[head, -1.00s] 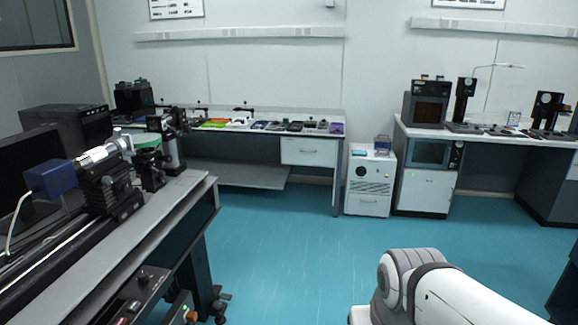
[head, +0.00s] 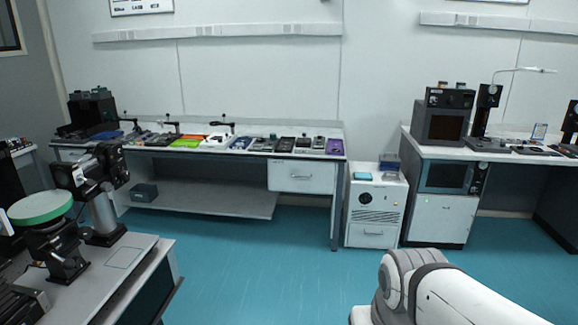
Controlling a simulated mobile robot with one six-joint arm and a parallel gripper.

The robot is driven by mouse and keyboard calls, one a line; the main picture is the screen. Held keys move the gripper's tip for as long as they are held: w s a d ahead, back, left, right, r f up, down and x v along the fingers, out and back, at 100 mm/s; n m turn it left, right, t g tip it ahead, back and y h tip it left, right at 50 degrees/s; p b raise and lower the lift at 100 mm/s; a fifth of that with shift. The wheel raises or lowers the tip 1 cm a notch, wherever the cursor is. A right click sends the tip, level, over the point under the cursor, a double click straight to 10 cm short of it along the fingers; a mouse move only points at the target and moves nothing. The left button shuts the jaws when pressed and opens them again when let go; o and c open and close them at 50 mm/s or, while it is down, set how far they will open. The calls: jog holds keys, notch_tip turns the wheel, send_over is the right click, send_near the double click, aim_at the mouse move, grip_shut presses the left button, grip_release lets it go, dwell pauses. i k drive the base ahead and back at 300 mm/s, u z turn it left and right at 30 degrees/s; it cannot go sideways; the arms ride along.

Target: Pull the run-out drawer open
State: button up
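A white drawer (head: 301,177) with a horizontal handle on its front hangs under the right end of the long bench at the back wall. It looks shut. I cannot tell from a label whether it is the run-out drawer. A white cabinet under the right-hand bench has a plain front (head: 440,219). My arm's link shows at the lower right, well short of the benches, but my gripper is out of view.
The long bench (head: 95,151) bears several small parts and trays. A white wheeled-looking unit (head: 374,208) stands just right of the drawer. An optical table (head: 150,262) with instruments stands at the near left. The blue-green floor (head: 270,270) ahead is clear.

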aim_at(304, 164)
jog(key=z, duration=0.1)
jog(key=i, duration=3.6)
jog(key=z, duration=0.15)
